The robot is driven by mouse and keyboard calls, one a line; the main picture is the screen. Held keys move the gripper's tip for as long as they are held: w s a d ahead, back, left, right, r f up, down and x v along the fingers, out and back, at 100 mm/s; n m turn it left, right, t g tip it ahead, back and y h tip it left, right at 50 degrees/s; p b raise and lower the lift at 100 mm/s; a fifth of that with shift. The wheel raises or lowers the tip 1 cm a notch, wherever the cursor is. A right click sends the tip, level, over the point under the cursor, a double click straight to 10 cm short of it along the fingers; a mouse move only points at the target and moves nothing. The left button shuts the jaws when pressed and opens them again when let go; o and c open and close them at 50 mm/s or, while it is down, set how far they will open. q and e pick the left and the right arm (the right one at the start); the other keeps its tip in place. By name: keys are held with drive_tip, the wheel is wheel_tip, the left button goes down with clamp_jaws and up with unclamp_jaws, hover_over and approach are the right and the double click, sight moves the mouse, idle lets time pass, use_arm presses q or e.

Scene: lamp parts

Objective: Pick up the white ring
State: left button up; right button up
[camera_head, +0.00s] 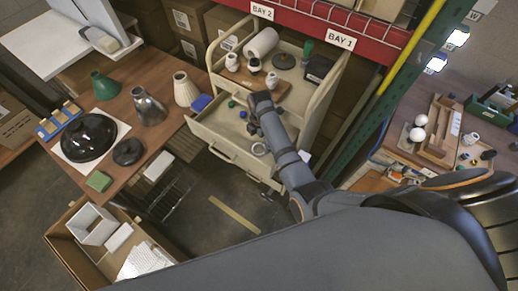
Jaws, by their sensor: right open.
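A small white ring (259,149) lies in the open drawer (213,136) of the beige cart, near the drawer's front right. My right gripper (259,101) is at the end of my arm, which reaches in from the lower right over the drawer. It is open, above the back of the drawer and behind the ring, apart from it. The fingers are small and partly hidden by my own wrist. My left gripper is out of view.
Small dark and green parts (232,103) lie in the drawer near the gripper. The cart's top tray (290,94) holds white sockets, a roll and a dark disc. A brown table (150,140) with lamp shades stands left. A green rack post (372,125) stands right of the cart.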

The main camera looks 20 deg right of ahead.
sight(259, 151)
drive_tip(key=f, duration=0.5)
drive_tip(key=shift+w+a+p, duration=0.1)
drive_tip(key=shift+a+p, duration=0.1)
drive_tip(key=shift+p, duration=0.15)
drive_tip(key=c, duration=0.9)
